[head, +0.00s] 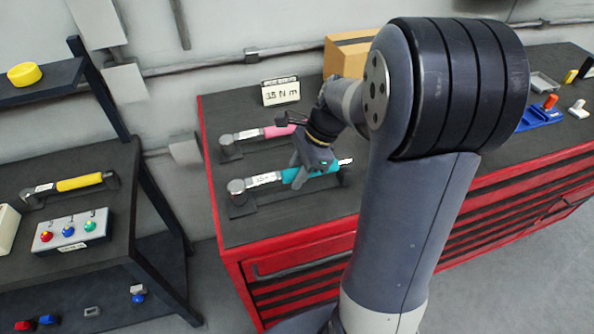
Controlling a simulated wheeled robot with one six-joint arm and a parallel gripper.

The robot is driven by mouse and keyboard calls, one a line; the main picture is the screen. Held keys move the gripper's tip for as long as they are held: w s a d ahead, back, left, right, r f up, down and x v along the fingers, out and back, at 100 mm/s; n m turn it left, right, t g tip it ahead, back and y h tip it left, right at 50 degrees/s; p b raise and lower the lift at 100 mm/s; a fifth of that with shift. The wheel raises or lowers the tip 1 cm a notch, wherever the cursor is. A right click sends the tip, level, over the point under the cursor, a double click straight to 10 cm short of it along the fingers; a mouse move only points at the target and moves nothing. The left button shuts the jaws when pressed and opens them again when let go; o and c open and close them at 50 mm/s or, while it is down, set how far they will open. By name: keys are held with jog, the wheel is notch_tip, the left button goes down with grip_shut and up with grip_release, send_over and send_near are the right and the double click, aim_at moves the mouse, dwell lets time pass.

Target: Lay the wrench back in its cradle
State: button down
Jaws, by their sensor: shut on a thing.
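A torque wrench with a teal grip (292,175) lies along a dark cradle (241,208) near the front left of the red cabinet's top. Its round head is at the left and its shaft end shows at the right. My gripper (306,176) reaches down over the teal grip and is shut on it. The jaw tips are partly hidden, and I cannot tell whether the wrench is fully seated or slightly above the cradle. A second wrench with a pink grip (278,131) lies in another dark cradle (232,155) behind it.
At left, a dark bench holds a yellow-gripped wrench (78,183) and a button box (70,231). My arm hides the cabinet's middle.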

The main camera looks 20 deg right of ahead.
jog(key=shift+f+b, duration=0.65)
jog(key=shift+f, duration=0.45)
jog(key=c, duration=1)
grip_release()
jog(key=shift+c, duration=0.2)
jog(key=v, duration=1.1)
jog(key=shift+b, duration=0.35)
jog(key=shift+f, duration=0.15)
jog(key=x, duration=1)
jog(key=shift+a+f+p, duration=0.15)
jog(key=shift+p, duration=0.25)
jog(key=shift+r+p, duration=0.3)
jog(key=shift+r, duration=0.1)
